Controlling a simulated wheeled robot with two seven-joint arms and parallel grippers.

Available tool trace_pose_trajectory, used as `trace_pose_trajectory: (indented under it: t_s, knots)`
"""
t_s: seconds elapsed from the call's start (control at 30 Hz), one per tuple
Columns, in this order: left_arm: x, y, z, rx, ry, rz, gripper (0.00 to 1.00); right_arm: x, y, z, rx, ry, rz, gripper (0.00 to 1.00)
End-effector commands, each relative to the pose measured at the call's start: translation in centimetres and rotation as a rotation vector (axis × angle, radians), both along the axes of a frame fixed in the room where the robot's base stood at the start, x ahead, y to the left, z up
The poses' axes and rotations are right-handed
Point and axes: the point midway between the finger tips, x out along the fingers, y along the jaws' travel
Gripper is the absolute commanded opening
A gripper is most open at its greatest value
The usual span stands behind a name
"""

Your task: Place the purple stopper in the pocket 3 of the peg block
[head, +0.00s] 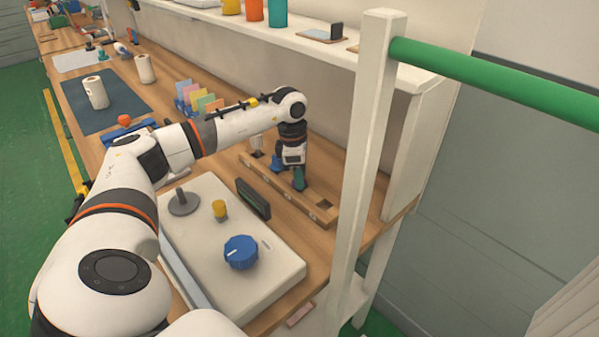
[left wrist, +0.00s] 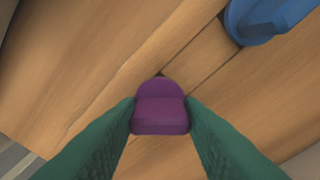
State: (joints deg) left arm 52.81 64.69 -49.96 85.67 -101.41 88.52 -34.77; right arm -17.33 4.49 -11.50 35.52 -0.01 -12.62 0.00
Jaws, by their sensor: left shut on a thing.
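My left gripper (head: 299,184) has green fingers and points down over the peg block (head: 316,212), a long wooden bar on the bench. In the left wrist view it is shut on the purple stopper (left wrist: 160,115), which sits between the two fingertips. The stopper is hidden by the fingers in the head view. A square dark pocket shows at the block's near right end, just right of the gripper. A blue piece (head: 277,165) stands at the block left of the fingers; a blue piece also shows top right in the left wrist view (left wrist: 262,18). My right gripper is out of view.
A pale panel (head: 185,235) with a blue knob (head: 241,252), a yellow button (head: 219,209) and a grey lever (head: 183,202) lies in front of the block. A white post (head: 365,150) and green rail (head: 490,85) stand to the right. A shelf overhangs behind.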

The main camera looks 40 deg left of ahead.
Motion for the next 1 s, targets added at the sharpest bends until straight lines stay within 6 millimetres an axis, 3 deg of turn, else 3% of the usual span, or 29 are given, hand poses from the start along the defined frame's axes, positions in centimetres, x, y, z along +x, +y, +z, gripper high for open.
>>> trace_pose_trajectory:
  t_s: [0.2, 0.23, 0.37, 0.73, 1.0]
  knots:
    - [0.0, 0.0, -0.4, 0.000, 0.000, 0.000, 0.13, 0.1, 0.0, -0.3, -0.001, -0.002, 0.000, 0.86]
    - [0.0, 0.0, -0.3, 0.000, 0.000, 0.000, 0.38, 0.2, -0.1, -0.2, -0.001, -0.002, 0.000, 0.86]
    - [0.0, 0.0, -0.3, 0.000, 0.000, 0.000, 0.57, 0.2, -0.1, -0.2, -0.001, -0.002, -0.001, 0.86]
    - [0.0, 0.1, 0.5, 0.001, -0.001, 0.000, 0.57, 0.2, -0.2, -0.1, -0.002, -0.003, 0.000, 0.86]
    - [-0.3, 0.5, 5.5, 0.000, -0.006, 0.001, 0.57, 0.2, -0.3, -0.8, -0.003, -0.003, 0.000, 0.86]
